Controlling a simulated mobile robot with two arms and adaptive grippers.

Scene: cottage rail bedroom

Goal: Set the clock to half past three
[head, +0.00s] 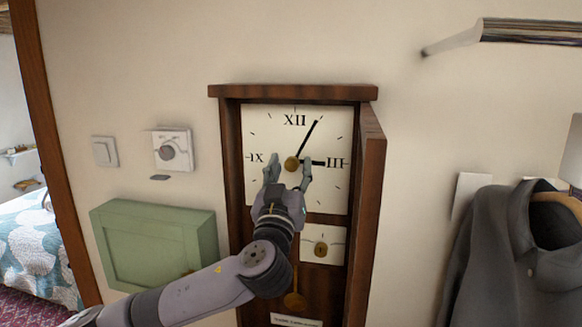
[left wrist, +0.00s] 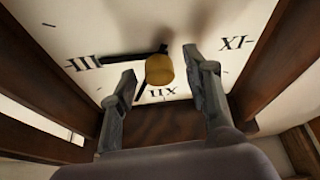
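The wooden wall clock (head: 228,150) has a cream dial (head: 262,125) with dark numerals. Its short hand (head: 314,162) points at III. Its long hand (head: 309,136) points up right, between XII and III, at about the one o'clock place. A brass knob (head: 291,164) sits at the dial's centre; it also shows in the left wrist view (left wrist: 159,69). My left gripper (head: 288,170) is in front of the dial. In the left wrist view its fingers (left wrist: 165,82) stand apart, one on each side of the knob, with gaps visible. My right gripper is out of view.
A brown side panel (head: 367,220) juts out at the clock's right. Below the dial are a smaller dial (head: 335,238) and a brass pendulum (head: 295,301). A green wall box (head: 148,245) and thermostat (head: 172,150) are left; a dark shirt (head: 500,265) hangs right.

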